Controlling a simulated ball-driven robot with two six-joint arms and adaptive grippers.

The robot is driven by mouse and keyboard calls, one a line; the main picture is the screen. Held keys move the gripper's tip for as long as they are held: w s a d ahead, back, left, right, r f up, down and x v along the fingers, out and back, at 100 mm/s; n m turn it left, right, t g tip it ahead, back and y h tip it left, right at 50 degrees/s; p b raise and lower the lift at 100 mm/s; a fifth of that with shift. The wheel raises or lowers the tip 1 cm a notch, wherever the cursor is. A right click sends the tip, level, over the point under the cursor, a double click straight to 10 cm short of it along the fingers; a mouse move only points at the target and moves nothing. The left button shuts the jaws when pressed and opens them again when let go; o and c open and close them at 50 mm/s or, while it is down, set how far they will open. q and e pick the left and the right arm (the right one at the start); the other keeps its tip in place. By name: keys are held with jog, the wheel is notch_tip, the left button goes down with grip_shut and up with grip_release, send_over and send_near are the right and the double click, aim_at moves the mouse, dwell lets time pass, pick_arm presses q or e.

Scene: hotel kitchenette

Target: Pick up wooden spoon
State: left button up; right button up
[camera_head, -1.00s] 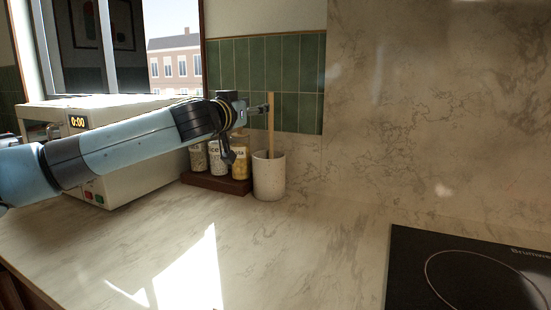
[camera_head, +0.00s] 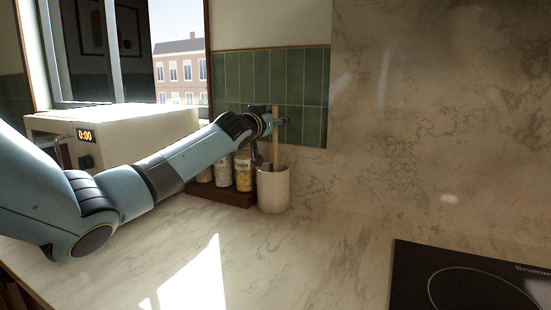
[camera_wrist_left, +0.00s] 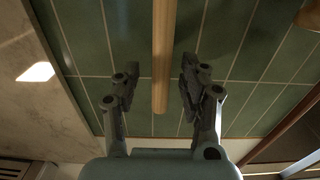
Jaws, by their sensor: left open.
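The wooden spoon (camera_head: 276,152) stands upright in a white cup (camera_head: 273,192), with only its handle showing above the rim. Its lower end is hidden in the cup. My left gripper (camera_head: 277,121) is at the upper handle. In the left wrist view, the light wooden handle (camera_wrist_left: 163,50) runs between the two fingers of my left gripper (camera_wrist_left: 160,75), which are open with a gap on each side. My right gripper is not in view.
Jars (camera_head: 243,172) stand on a dark wooden tray (camera_head: 222,196) just left of the cup. A microwave (camera_head: 130,130) is farther left. A black cooktop (camera_head: 450,280) lies at the right. The green tile wall (camera_head: 305,98) is close behind the spoon. The middle counter is clear.

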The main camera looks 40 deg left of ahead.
pick_arm(q)
grip_shut()
jog(key=shift+r, duration=0.1)
dwell(0.5)
